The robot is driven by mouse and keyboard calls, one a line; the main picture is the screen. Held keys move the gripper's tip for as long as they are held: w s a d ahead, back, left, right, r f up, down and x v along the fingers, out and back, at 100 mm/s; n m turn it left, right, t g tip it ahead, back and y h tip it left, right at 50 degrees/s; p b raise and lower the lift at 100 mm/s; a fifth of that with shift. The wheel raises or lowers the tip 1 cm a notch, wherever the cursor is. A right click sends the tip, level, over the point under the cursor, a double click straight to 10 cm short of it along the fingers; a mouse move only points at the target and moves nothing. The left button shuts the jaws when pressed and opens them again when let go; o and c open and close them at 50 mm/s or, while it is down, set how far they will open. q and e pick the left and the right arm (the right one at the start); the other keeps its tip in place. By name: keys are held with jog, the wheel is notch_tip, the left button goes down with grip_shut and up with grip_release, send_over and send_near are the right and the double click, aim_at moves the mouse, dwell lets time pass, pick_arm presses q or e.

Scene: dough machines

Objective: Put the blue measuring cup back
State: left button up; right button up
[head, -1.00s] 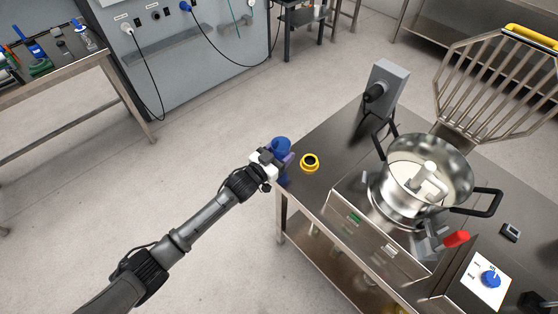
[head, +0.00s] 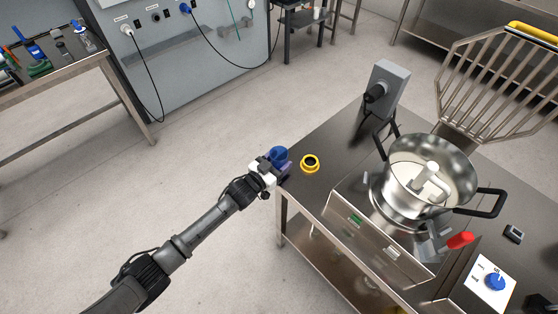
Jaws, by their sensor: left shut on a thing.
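The blue measuring cup (head: 278,154) is at the left edge of the steel machine table (head: 318,137). My left gripper (head: 272,166) is shut on it, and the fingers partly hide it. I cannot tell whether the cup touches the table top. A yellow ring-shaped thing with a dark middle (head: 310,164) lies on the table just right of the cup. My right gripper is not in view.
A mixer with a steel bowl (head: 428,180) and black handles stands on the table, with a grey box (head: 389,85) behind it. A red-handled lever (head: 460,240) and a blue dial (head: 494,281) are at the lower right. Another table (head: 75,70) with tools is at upper left.

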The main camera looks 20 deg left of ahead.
pick_arm(q)
jog(key=o, duration=1)
jog(key=shift+r, duration=0.2)
jog(key=s+a+f+n+g+y, duration=0.1)
jog(key=s+g, duration=0.3)
jog(key=s, duration=1)
jog(key=s+a+f+n+g+y+p, duration=0.1)
jog(key=s+g+y, duration=0.2)
jog(key=s, duration=1.1)
jog(key=s+f+g+y+p, duration=0.1)
jog(key=s+g, duration=0.5)
jog(key=s, duration=0.9)
jog(key=shift+a+f+n+y, duration=0.2)
jog(key=shift+a+n+y, duration=0.2)
jog(key=shift+y, duration=0.4)
